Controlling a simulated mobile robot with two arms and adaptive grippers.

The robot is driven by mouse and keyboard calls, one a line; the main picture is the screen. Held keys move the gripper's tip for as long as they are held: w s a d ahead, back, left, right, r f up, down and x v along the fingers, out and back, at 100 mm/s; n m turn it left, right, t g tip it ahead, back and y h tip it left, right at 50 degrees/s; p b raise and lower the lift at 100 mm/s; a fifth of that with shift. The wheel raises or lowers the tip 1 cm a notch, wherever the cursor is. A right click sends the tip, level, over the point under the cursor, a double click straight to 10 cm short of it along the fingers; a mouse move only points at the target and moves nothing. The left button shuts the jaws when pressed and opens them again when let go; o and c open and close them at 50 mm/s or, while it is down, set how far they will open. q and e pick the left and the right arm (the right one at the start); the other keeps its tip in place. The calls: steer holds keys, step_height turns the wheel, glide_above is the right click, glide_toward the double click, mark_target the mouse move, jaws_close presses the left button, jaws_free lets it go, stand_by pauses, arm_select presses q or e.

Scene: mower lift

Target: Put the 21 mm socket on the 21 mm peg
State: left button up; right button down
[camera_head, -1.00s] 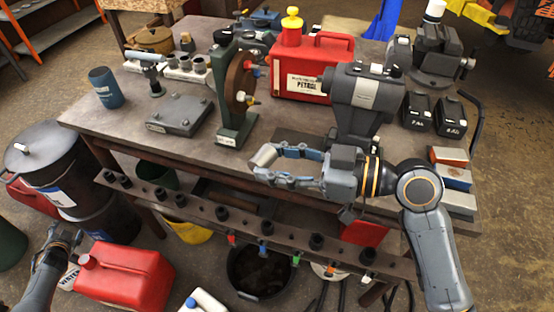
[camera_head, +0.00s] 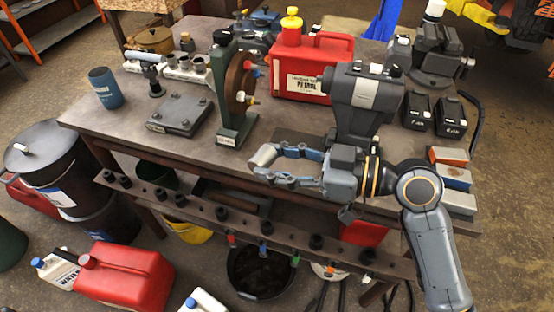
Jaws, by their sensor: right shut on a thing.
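My right gripper (camera_head: 275,163) is shut on a short silver-grey cylinder, the socket (camera_head: 263,155), which sticks out at its fingertips. It is held tilted at the bench's front edge, above and behind the peg rail. The peg rail (camera_head: 205,212) is a long brown bar running along the front below the bench top, sloping down to the right. Several black sockets or pegs (camera_head: 222,213) stand along it with gaps between them. Size marks are too small to read, so I cannot tell which peg is the 21 mm one. My left gripper is out of view.
The workbench (camera_head: 185,80) carries a red petrol can (camera_head: 312,70), a grey grinder-like machine (camera_head: 365,95), a green stand with a brown wheel (camera_head: 238,90) and a flat grey plate (camera_head: 180,115). Below the rail are a black bucket (camera_head: 240,285) and a red can (camera_head: 125,272).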

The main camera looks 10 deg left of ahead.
steer(key=shift+w+f+m+t, duration=0.15)
steer(key=shift+w+m+t, duration=0.15)
steer(key=shift+t, duration=0.2)
steer(key=w+d+f+m+t+h, duration=0.3)
steer(key=d+m+t+h, duration=0.3)
steer(key=d, duration=0.2)
steer(key=w+d+f+m+t+h, duration=0.3)
steer(key=d+m+t+h, duration=0.25)
steer(key=d, duration=0.25)
steer(key=s+d+f+m+h, duration=0.1)
steer(key=s+d+m+h, duration=0.1)
steer(key=d+m+h, duration=0.35)
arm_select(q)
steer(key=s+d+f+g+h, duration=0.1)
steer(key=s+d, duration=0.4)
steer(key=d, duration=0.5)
arm_select(e)
steer(key=s+d+f+n+y, duration=0.1)
steer(key=s+f, duration=0.2)
steer(key=s, duration=0.5)
steer(key=shift+d+n+t, duration=0.35)
steer(key=shift+n+t, duration=0.05)
steer(key=shift+t, duration=0.05)
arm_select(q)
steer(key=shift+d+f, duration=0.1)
